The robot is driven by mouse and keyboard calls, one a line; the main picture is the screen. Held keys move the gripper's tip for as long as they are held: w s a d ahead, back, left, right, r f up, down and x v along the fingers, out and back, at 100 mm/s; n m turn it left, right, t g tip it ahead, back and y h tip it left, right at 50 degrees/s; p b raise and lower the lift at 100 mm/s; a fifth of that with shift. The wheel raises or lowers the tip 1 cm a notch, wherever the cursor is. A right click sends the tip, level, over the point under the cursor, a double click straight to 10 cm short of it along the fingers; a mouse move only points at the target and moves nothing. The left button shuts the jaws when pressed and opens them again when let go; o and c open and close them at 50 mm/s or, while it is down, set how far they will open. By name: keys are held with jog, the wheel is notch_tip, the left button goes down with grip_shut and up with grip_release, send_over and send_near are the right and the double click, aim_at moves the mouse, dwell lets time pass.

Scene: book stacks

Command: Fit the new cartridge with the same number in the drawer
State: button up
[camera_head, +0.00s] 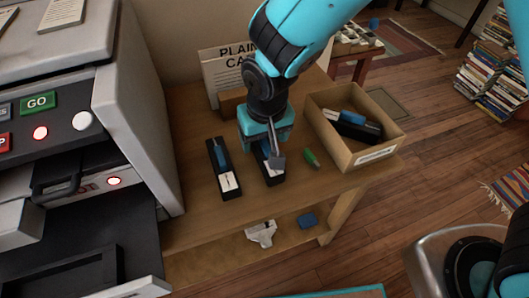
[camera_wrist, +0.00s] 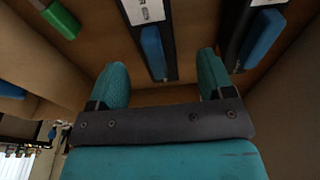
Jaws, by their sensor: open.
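Two black cartridges with blue tabs and white labels lie side by side on the wooden table. The left cartridge (camera_head: 224,170) is in plain view; the right cartridge (camera_head: 271,174) is partly hidden under my gripper (camera_head: 270,150). In the wrist view my open gripper (camera_wrist: 160,70) has one cartridge (camera_wrist: 156,45) between the lines of its teal fingers, and the other cartridge (camera_wrist: 262,38) lies to the right. The fingers hold nothing; I cannot tell the exact gap to the cartridge. The label numbers are too small to read. An open dark drawer (camera_head: 120,228) juts from the machine (camera_head: 85,110).
An open cardboard box (camera_head: 370,155) with black and blue cartridges stands at the table's right. A sign (camera_head: 222,75) stands behind. The lower shelf holds a white object (camera_head: 261,233) and a blue block (camera_head: 307,220).

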aim_at(265, 142)
jog(key=f, duration=0.4)
jog(key=shift+w+d+f, duration=0.1)
jog(key=shift+w+f, duration=0.2)
jog(key=shift+f, duration=0.05)
jog(key=shift+c, duration=0.2)
jog(key=c, duration=1.2)
jog(key=shift+o, duration=0.2)
jog(key=shift+r, duration=0.1)
